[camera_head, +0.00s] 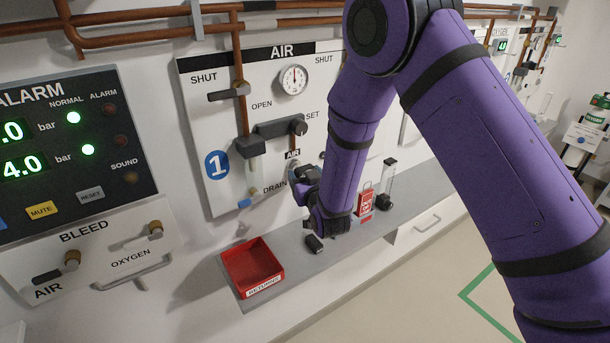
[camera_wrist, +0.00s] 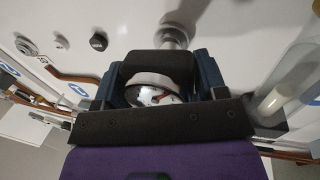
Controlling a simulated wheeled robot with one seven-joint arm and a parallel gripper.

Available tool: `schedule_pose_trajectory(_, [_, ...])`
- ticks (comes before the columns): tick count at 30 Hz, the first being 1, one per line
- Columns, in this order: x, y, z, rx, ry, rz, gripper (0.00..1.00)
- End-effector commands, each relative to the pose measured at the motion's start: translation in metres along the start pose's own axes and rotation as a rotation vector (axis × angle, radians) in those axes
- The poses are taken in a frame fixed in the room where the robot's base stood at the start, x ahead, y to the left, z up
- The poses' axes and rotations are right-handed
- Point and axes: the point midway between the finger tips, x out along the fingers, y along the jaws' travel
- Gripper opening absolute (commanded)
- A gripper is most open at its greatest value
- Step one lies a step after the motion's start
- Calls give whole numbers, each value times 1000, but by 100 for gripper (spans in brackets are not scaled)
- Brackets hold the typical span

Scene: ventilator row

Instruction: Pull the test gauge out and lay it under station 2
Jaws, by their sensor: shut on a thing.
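The test gauge shows in the wrist view as a round pale dial (camera_wrist: 155,92) with a red mark and a metal rim. My gripper (camera_wrist: 158,82) has its dark blue fingers shut on it, one at each side. A silver fitting on the white panel (camera_wrist: 175,36) is just beyond the gauge; I cannot tell whether the two are joined. In the head view my gripper (camera_head: 303,184) is at the lower right of the station 1 panel (camera_head: 215,130), by the AIR outlet label, and largely hides the gauge. The station 2 marking is not visible in the head view.
A grey shelf (camera_head: 340,232) runs below the panels. It bears a red RETURNS tray (camera_head: 252,268), a red box (camera_head: 365,201) and a clear tube on a black base (camera_head: 388,185). A small black object (camera_head: 313,244) is below my wrist. My arm hides the panels behind it.

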Motion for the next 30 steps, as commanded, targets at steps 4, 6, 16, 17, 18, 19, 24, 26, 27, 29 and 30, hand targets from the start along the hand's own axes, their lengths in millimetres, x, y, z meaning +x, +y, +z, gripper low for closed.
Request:
schedule_pose_trajectory(4, [-2, 1, 0, 0, 0, 0, 22])
schedule_pose_trajectory(6, [-3, 1, 0, 0, 0, 0, 22])
schedule_pose_trajectory(16, [-6, 2, 0, 0, 0, 0, 22])
schedule_pose_trajectory(17, [-7, 2, 0, 0, 0, 0, 22])
schedule_pose_trajectory(18, [-7, 2, 0, 0, 0, 0, 22])
schedule_pose_trajectory(19, [-8, 2, 0, 0, 1, 0, 22])
schedule_pose_trajectory(24, [-10, 3, 0, 0, 1, 0, 22])
schedule_pose_trajectory(26, [-10, 3, 0, 0, 1, 0, 22])
schedule_pose_trajectory(27, [-11, 3, 0, 0, 1, 0, 22])
schedule_pose_trajectory(29, [-12, 3, 0, 0, 1, 0, 22])
schedule_pose_trajectory(30, [-12, 3, 0, 0, 1, 0, 22])
